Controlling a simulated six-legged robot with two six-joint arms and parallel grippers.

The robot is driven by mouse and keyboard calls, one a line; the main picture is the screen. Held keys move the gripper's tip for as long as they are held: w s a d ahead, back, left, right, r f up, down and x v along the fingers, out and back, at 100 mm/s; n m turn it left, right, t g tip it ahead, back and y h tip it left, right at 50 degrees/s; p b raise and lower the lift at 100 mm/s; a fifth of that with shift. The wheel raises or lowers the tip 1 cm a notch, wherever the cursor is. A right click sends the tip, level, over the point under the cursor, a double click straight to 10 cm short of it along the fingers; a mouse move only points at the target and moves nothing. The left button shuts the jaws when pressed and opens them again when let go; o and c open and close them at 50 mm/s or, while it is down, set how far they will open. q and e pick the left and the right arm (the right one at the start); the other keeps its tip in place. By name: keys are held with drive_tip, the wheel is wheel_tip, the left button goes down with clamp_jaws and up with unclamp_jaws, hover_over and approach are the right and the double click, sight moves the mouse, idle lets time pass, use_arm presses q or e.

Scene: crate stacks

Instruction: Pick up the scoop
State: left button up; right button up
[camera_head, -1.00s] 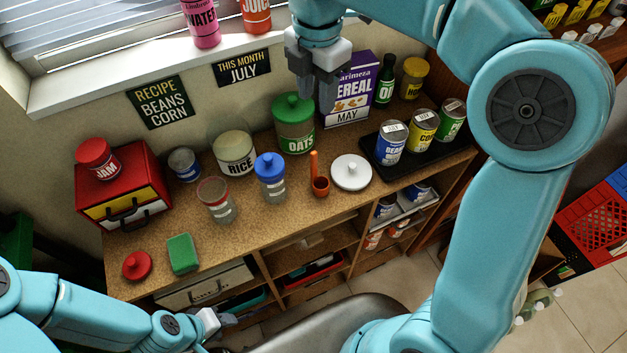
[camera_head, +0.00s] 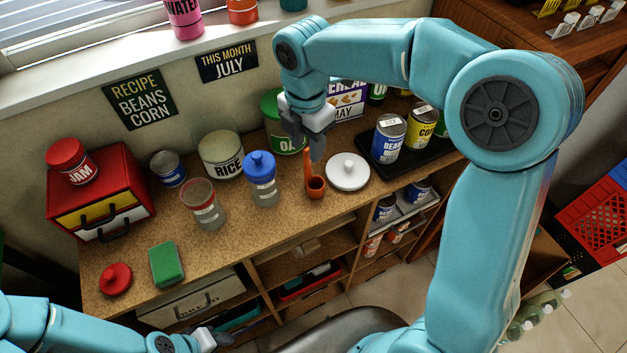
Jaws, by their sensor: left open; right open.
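The orange scoop (camera_head: 316,187) stands on the wooden counter (camera_head: 232,222), its thin handle pointing up and its cup at the bottom right. My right gripper (camera_head: 312,155) points down from above at the top of the scoop's handle. It is open, and its fingers overlap the handle's upper end in the picture; I cannot tell whether they touch it. My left gripper (camera_head: 222,340) is open and empty, low in the picture in front of the shelves, far from the scoop.
A white lid (camera_head: 347,171) lies just right of the scoop. A blue-lidded jar (camera_head: 261,180) stands to its left. The green OATS canister (camera_head: 275,108) is behind, partly hidden by my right gripper. A black tray (camera_head: 378,171) with cans is further right. The counter before the scoop is clear.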

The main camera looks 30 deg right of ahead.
sight(308, 163)
drive_tip(key=shift+w+a+f, duration=0.15)
drive_tip(key=shift+f, duration=0.65)
drive_tip(key=f, duration=0.4)
drive_tip(key=shift+d+f+p, duration=0.2)
drive_tip(key=shift+f+p, duration=0.1)
drive_tip(key=shift+a+f, duration=0.1)
drive_tip(key=shift+f, duration=0.15)
clamp_jaws()
